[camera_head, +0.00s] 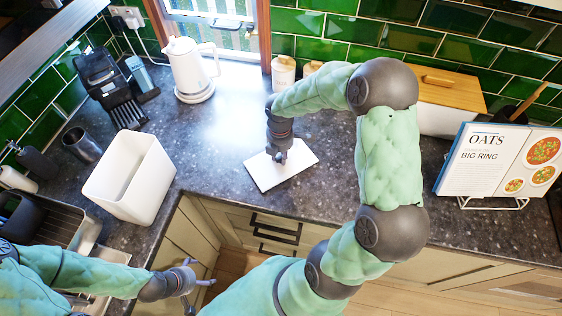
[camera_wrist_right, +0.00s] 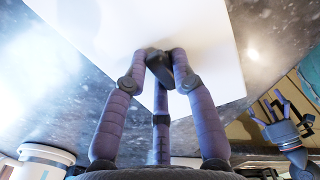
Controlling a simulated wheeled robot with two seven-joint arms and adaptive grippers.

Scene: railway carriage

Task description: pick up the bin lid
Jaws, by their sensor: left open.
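The bin lid (camera_head: 285,172) is a flat white square plate lying on the dark worktop in the head view. In the right wrist view the lid (camera_wrist_right: 100,30) is a broad white surface just beyond the fingers. My right gripper (camera_head: 279,157) points down at the lid's upper middle part. Its fingers (camera_wrist_right: 160,68) are drawn close together around a small dark part, which may be a fingertip or a knob; I cannot tell whether they grip it. The white bin (camera_head: 128,182) stands open to the left. My left gripper (camera_head: 197,283) is open and empty, low in front of the drawers.
A white kettle (camera_head: 188,68), a black coffee machine (camera_head: 104,85) and a dark cup (camera_head: 82,145) stand behind and left. Canisters (camera_head: 284,74), a wooden-lidded bread box (camera_head: 445,90) and a cookbook on a stand (camera_head: 490,160) are right. Worktop between bin and lid is clear.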

